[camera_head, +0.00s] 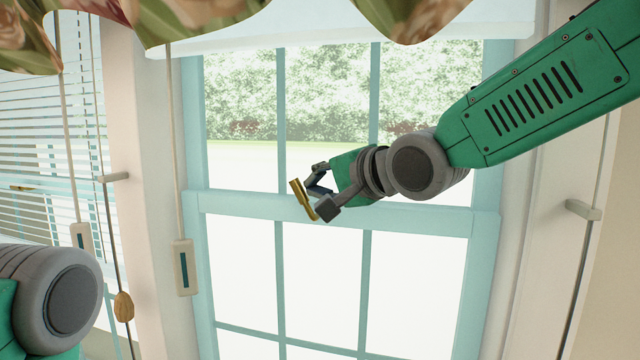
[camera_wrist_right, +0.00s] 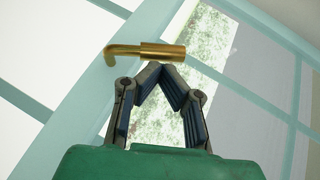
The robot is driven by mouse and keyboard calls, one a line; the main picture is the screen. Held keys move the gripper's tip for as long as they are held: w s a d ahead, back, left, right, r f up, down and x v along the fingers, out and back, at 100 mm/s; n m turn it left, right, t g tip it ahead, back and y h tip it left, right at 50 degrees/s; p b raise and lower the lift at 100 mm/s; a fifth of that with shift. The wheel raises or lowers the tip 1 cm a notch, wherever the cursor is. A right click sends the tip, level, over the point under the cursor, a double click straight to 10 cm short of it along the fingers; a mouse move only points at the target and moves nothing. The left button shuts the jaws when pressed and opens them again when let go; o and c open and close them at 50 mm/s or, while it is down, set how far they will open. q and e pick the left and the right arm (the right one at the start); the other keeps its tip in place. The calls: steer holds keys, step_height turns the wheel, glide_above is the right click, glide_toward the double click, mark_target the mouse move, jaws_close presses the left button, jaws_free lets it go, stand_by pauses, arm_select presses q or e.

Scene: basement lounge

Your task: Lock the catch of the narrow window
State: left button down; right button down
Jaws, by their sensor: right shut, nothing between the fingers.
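The narrow window has a pale teal frame (camera_head: 420,219), with a meeting rail across its middle. Its brass catch (camera_head: 302,199) shows at that rail, upright and slightly tilted, with a short bend at its lower end. In the right wrist view the catch (camera_wrist_right: 163,52) is a thick barrel with a thinner hooked end to the left. My right gripper (camera_head: 319,190) is just right of the catch in the head view. In the wrist view its fingertips (camera_wrist_right: 162,74) meet just below the barrel, with nothing between them; contact is unclear. My left gripper is out of view.
A camouflage-patterned valance (camera_head: 180,20) hangs along the top. A blind cord with a pale, dark-slotted tag (camera_head: 183,268) hangs left of the window, and a wooden cord knob (camera_head: 123,307) hangs farther left. Slatted blinds (camera_head: 50,120) cover the left window. A grey peg (camera_head: 583,210) projects at right.

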mark_target(298, 189)
steer(key=p, duration=0.2)
steer(key=a+h+p, duration=0.1)
steer(key=shift+w+a+r+n+g+p, duration=0.2)
steer(key=shift+w+a+n+g+p, duration=0.1)
steer(key=shift+p, duration=0.1)
steer(key=shift+w+a+f+p, duration=0.15)
steer(key=shift+a+f+p, duration=0.1)
steer(key=shift+a, duration=0.2)
steer(key=shift+w+a+f+p, duration=0.1)
steer(key=shift+w+a+f, duration=0.1)
steer(key=shift+a, duration=0.25)
steer(key=shift+a+f, duration=0.2)
steer(key=shift+a, duration=0.1)
steer(key=shift+d, duration=0.1)
steer(key=shift+s+d, duration=0.1)
steer(key=shift+d, duration=0.1)
steer(key=shift+s+d+f, duration=0.1)
steer(key=shift+d, duration=0.4)
